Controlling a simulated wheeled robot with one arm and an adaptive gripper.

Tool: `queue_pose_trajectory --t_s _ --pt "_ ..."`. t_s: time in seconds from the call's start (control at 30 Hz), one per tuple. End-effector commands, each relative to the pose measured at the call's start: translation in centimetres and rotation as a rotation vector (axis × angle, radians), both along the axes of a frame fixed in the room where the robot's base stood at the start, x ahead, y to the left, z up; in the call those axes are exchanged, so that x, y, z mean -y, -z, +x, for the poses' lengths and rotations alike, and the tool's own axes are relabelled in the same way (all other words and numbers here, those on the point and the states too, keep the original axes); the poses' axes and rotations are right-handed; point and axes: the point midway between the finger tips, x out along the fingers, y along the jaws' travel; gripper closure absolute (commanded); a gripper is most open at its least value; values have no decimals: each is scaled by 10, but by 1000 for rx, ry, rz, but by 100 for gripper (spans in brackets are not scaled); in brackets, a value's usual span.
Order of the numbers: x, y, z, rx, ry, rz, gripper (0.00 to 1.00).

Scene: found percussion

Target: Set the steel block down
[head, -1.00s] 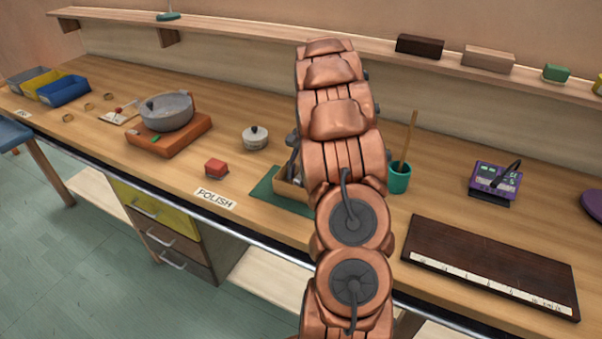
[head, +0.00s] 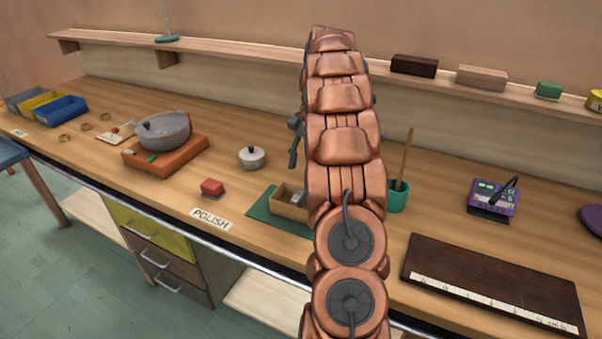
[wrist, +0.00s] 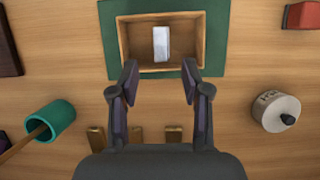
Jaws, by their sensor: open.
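The steel block (wrist: 161,44) is a pale grey block lying inside an open wooden box (wrist: 122,45). The box rests on a green mat (wrist: 109,62) on the workbench. In the head view the box (head: 289,212) shows beside my arm, with the grey block (head: 300,198) partly visible in it. My gripper (wrist: 161,78) is open and empty in the wrist view, its fingertips apart near the box's lower edge. The block is clear of the fingers. In the head view my gripper is mostly hidden behind my arm.
A teal cup (wrist: 57,117) with a wooden stick and a lidded pot (wrist: 276,112) stand either side. Several small brass pieces (wrist: 97,139) lie near my gripper. A red block (head: 212,187), a dark board (head: 490,280) and a purple device (head: 492,198) are also on the bench.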

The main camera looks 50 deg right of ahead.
Motion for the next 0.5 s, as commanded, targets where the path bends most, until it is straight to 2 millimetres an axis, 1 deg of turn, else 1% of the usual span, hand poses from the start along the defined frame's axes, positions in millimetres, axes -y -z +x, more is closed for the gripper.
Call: queue_pose_trajectory --t_s 0.03,0.13,0.3,0.5 --pt "2 -15 2 3 -2 0 53" --pt "6 -25 3 2 -1 -2 53" --pt "10 -35 4 0 -1 0 53" --pt "14 -40 5 -1 -1 1 53"
